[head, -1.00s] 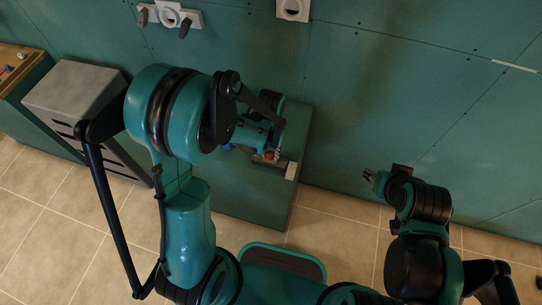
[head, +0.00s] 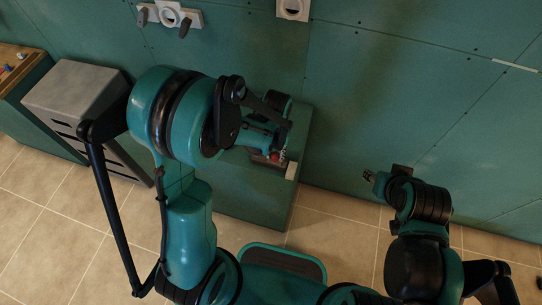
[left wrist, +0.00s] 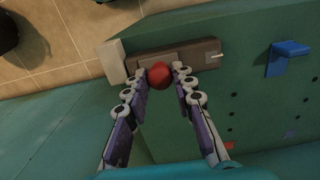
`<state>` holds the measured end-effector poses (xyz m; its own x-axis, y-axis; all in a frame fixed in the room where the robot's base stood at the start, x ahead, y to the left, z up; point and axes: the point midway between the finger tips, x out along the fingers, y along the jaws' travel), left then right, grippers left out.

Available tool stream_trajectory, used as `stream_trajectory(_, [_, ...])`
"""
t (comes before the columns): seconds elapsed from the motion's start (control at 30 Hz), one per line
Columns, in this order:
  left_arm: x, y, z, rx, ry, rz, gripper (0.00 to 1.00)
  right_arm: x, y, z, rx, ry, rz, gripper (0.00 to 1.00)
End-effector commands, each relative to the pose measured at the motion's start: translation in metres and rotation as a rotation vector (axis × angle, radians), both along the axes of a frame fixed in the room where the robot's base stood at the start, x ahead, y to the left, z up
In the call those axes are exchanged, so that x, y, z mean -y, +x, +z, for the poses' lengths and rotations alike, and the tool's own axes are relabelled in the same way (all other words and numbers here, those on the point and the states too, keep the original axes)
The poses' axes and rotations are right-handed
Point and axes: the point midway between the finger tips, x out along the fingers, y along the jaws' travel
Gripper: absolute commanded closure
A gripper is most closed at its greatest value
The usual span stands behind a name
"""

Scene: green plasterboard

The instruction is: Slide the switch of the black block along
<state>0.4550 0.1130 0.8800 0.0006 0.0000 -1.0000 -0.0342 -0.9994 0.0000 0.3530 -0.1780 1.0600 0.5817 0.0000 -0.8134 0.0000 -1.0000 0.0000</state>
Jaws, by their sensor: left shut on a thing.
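The black block (left wrist: 200,54) lies on top of a green cabinet, a pale end piece (left wrist: 111,62) at its left in the left wrist view. A red ball knob (left wrist: 159,74), the switch, stands near the block's pale end. My left gripper (left wrist: 160,78) has its fingers on both sides of the knob and is shut on it. In the head view the knob (head: 274,155) shows just below the left gripper (head: 277,150), whose arm partly hides the block. My right gripper (head: 370,175) hangs away to the right; its jaw opening is too small to judge.
A blue bracket (left wrist: 288,54) stands on the green cabinet top (left wrist: 245,85), beyond the block's right end. A grey cabinet (head: 72,92) stands left. The green wall (head: 400,80) rises behind, with a white fitting (head: 292,9).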

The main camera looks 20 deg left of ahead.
Motion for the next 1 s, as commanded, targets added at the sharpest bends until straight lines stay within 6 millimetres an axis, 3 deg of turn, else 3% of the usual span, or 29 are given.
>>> stream_trajectory(0.53, [0.0116,-0.0007,-0.0005,-0.001,-0.001,-0.001,0.94,0.0,0.0,-0.0021,0.0,0.0,0.0,0.6])
stream_trajectory(0.57, [0.0114,-0.0007,-0.0004,-0.001,-0.001,0.0,0.7,0.0,0.0,-0.0021,0.0,0.0,0.0,0.6])
stream_trajectory(0.63, [0.0112,-0.0006,-0.0003,-0.001,-0.001,0.0,0.51,0.0,0.0,-0.0019,0.0,0.0,0.0,0.6])
stream_trajectory(1.0, [0.011,-0.0002,0.0036,0.0,0.0,0.0,0.51,0.0,0.0001,-0.0018,0.0,0.0,0.0,0.6])
